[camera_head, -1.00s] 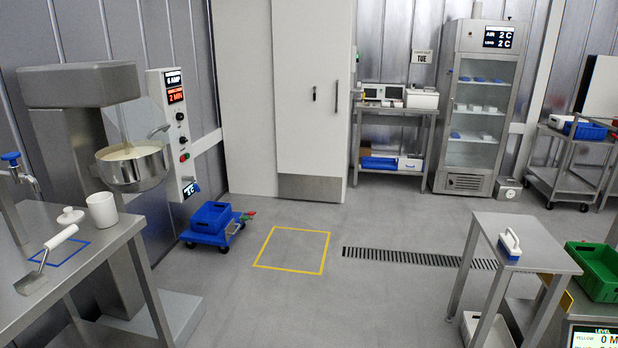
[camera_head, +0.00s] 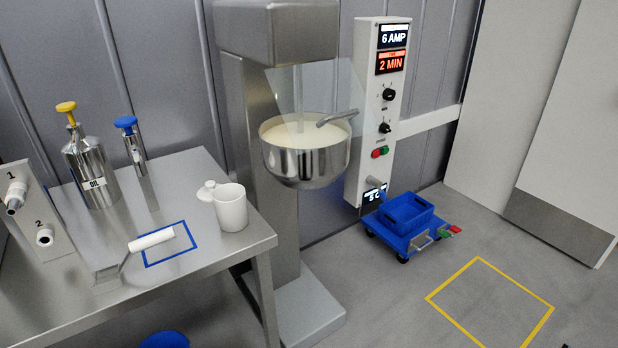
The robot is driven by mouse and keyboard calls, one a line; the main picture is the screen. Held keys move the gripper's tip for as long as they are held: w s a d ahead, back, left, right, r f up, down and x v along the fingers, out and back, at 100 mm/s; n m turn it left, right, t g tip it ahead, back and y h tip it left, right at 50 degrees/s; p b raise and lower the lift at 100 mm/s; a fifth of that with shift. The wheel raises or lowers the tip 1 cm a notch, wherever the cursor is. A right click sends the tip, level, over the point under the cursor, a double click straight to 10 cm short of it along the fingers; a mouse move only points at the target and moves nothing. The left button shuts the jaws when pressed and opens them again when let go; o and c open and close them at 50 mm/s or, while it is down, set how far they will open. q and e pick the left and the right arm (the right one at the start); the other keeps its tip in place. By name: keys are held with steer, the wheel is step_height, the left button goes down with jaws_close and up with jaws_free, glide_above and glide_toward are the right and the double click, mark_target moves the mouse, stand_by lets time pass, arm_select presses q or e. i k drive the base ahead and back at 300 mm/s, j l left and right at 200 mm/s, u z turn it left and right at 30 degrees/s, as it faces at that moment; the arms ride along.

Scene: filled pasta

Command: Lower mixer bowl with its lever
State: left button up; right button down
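The steel mixer bowl (camera_head: 306,164), filled with pale dough or batter, is held raised on the front of the grey mixer column (camera_head: 252,150), under the mixer head (camera_head: 278,30). A clear guard (camera_head: 318,92) stands in front of the beater shaft. A grey lever-like handle (camera_head: 338,117) sticks out at the bowl's upper right rim; I cannot tell whether it is the bowl's lever. Neither of my grippers shows in the head view.
A control panel (camera_head: 376,120) reads 6 AMP and 2 MIN. A blue crate on a dolly (camera_head: 405,246) stands right of the mixer base (camera_head: 305,310). Floor inside the yellow square is clear.

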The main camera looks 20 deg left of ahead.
mark_target(373, 182)
steer(key=i+j+u, duration=0.1)
steer(key=i+u, duration=0.4)
steer(key=i+l+u, duration=0.15)
steer(key=i+u, duration=0.35)
steer(key=i, duration=0.05)
